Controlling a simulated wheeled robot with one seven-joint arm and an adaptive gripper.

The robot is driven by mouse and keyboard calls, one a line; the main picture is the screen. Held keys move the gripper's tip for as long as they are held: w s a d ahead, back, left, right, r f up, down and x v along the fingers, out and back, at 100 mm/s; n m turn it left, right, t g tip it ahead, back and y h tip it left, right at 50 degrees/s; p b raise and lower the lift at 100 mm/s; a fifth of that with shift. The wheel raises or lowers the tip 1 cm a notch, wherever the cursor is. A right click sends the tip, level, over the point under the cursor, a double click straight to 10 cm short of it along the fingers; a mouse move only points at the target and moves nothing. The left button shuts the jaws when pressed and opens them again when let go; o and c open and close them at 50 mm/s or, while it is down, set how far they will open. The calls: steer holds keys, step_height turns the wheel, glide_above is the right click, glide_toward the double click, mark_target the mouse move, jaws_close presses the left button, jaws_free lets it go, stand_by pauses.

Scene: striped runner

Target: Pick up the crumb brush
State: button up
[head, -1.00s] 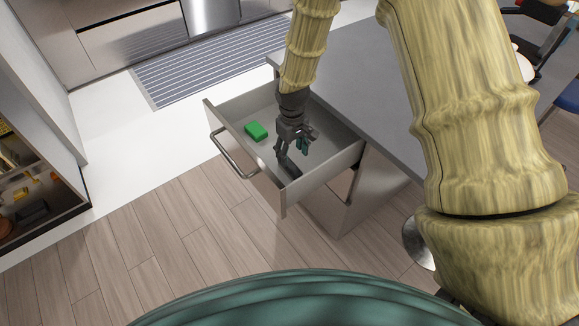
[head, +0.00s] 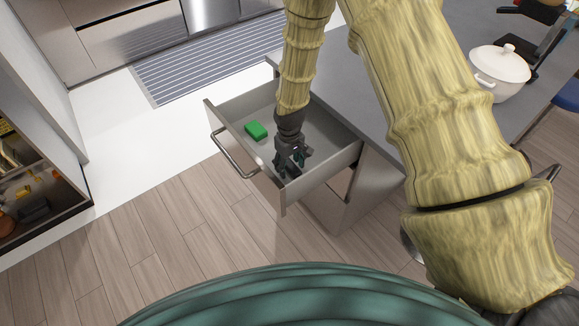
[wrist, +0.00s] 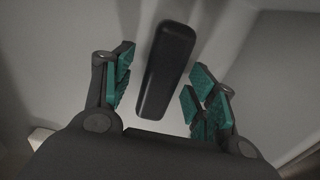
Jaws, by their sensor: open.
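A dark, elongated block-like thing, which I take for the crumb brush (wrist: 166,70), lies in the open drawer (head: 236,104). In the wrist view it sits between the green-padded fingers of my gripper (wrist: 158,98), with a gap on each side. My gripper is open and reaches down into the drawer near its front right corner. In the head view my gripper (head: 290,173) hides most or all of the brush.
A green block (head: 256,130) lies in the drawer, left of my gripper. The drawer's walls and front with its handle (head: 232,158) surround the space. The grey counter (head: 345,85) is just behind. A white pot (head: 499,72) stands on the counter at right.

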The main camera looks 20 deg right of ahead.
mark_target(289, 163)
steer(key=shift+c, duration=0.2)
steer(key=c, duration=1.2)
steer(key=shift+r+b, duration=1.2)
steer(key=shift+r, duration=3.8)
